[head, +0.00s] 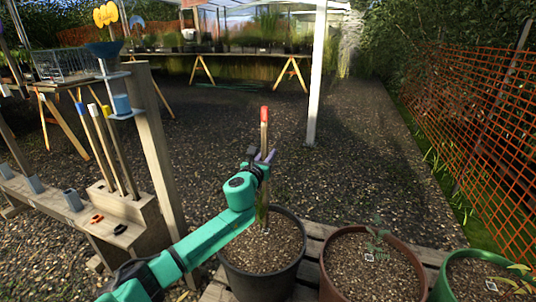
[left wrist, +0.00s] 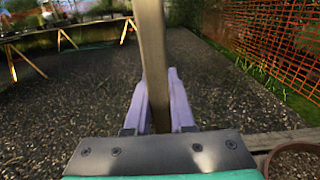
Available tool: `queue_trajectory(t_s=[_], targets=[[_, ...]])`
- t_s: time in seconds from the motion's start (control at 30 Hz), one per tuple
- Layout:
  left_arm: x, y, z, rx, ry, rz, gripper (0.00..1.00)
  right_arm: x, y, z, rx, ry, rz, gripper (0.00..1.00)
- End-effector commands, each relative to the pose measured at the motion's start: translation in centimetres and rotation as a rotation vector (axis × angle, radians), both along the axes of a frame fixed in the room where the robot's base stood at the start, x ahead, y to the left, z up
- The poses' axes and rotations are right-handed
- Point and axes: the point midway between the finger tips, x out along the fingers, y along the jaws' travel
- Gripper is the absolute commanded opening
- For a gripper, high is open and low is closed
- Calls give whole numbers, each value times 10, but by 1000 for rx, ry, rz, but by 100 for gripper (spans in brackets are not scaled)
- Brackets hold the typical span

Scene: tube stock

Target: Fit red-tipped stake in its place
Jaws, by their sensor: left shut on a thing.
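The red-tipped stake (head: 264,132) stands about upright above the black pot (head: 262,288) in the head view. My left gripper (head: 263,160) is shut on it below the red tip. Its lower end reaches down in front of or into the pot's soil; I cannot tell whether it is in the soil. In the left wrist view the stake (left wrist: 153,60) passes between the purple fingers of my left gripper (left wrist: 158,110), with its ends out of sight. My right gripper is not in view.
A wooden block (head: 128,207) at left holds several stakes with coloured tips. Grey tubes (head: 72,199) stand on a low rail. A brown pot (head: 372,280) and a green pot (head: 480,280) stand right of the black pot. An orange fence (head: 470,120) bounds the right; the gravel behind is clear.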

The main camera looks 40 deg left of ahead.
Motion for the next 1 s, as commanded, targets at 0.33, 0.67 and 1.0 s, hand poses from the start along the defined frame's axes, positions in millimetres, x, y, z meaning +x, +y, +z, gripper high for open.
queue_trajectory(t_s=[0.33, 0.67, 1.0], targets=[[0, 0, -10, -1, 1, 0, 0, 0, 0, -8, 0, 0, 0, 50], [0, -1, -19, 0, 0, -1, 0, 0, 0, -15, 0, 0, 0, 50], [0, 0, -26, -1, 0, -1, 0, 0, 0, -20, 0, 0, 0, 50]])
